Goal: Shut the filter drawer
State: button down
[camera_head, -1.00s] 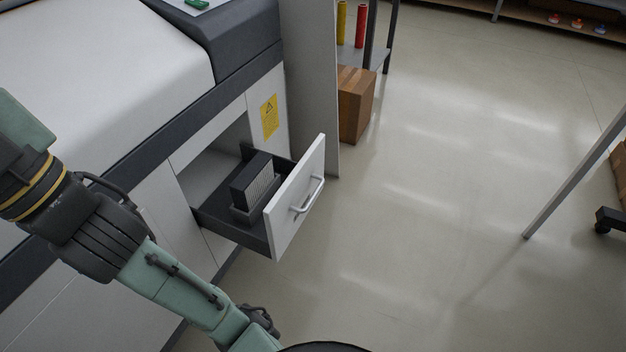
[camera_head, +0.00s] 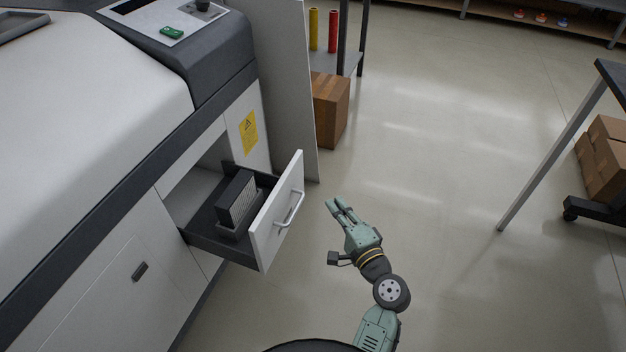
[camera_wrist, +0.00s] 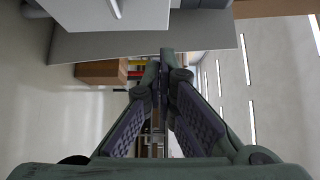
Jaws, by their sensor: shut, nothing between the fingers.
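The filter drawer (camera_head: 277,213) stands pulled out of the white machine, its white front with a bar handle (camera_head: 290,209) facing right. A dark filter block with a pale pleated side (camera_head: 237,201) sits in the drawer's dark tray. My gripper (camera_head: 334,204) is to the right of the drawer front, apart from it, with its fingers pointing up and to the left in the head view. In the wrist view the fingers (camera_wrist: 164,55) meet at the tips with nothing between them. Part of the white drawer front with its handle (camera_wrist: 116,9) shows at the top left there.
A grey panel (camera_head: 292,90) stands beyond the drawer, with a cardboard box (camera_head: 331,108) and a shelf with yellow and red cylinders behind it. A table leg (camera_head: 545,165) and stacked boxes (camera_head: 606,160) are at right. The floor between is clear.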

jog(key=p, duration=0.3)
send_near(297, 164)
jog(key=w+d, duration=0.2)
jog(key=w, duration=0.1)
jog(key=shift+w+a+f+p, duration=0.1)
jog(key=shift+w+a+p, duration=0.25)
jog(key=shift+a, duration=0.6)
jog(key=shift+w+a+p, duration=0.1)
jog(key=shift+w+a, duration=0.35)
jog(key=shift+a, duration=0.5)
